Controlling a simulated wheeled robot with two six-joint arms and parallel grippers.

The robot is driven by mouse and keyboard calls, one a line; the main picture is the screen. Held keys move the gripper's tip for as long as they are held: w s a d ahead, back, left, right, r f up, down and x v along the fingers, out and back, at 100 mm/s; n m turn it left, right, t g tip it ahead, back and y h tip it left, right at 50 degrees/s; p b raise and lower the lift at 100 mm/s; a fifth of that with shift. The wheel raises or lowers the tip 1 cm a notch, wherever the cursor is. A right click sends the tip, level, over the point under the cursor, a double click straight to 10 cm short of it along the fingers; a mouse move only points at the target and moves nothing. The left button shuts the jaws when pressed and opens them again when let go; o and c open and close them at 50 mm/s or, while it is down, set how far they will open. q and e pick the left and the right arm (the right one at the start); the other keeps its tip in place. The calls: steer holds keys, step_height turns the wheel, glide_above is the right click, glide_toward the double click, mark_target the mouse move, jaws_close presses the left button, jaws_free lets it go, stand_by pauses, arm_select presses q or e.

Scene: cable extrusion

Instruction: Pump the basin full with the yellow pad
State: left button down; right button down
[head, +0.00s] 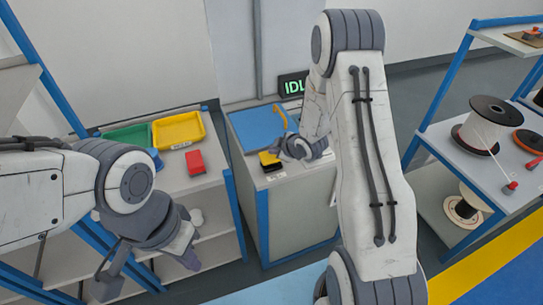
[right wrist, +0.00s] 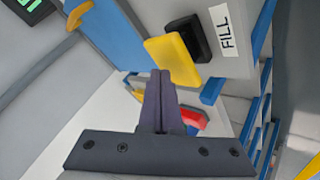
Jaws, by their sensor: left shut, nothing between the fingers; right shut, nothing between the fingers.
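The yellow pad (head: 268,158) sits on a black mount on the front top edge of the white cabinet. In the right wrist view the yellow pad (right wrist: 172,62) is large, beside a FILL label (right wrist: 224,30). My right gripper (right wrist: 160,75) is shut and empty, its tips overlapping the pad's lower edge in that view; I cannot tell whether they touch. In the head view my right gripper (head: 290,149) is right beside the pad. My left gripper (head: 165,238) is shut and empty, low at the left, before the shelf. I cannot make out the basin or its level; a blue panel (head: 255,128) covers the cabinet top.
The left shelf carries a green tray (head: 128,136), a yellow tray (head: 180,130) and a red block (head: 195,162). A rack on the right holds a black-flanged spool (head: 487,125).

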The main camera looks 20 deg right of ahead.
mark_target(274, 157)
steer(key=shift+f+b, duration=1.35)
steer(key=shift+f, duration=0.05)
stand_by(1.0)
stand_by(0.3)
steer(key=shift+r+p, duration=1.35)
steer(key=shift+r, duration=0.45)
step_height(274, 157, up, 5)
steer(key=p, duration=0.4)
steer(key=shift+r, duration=0.1)
steer(key=shift+a, duration=0.1)
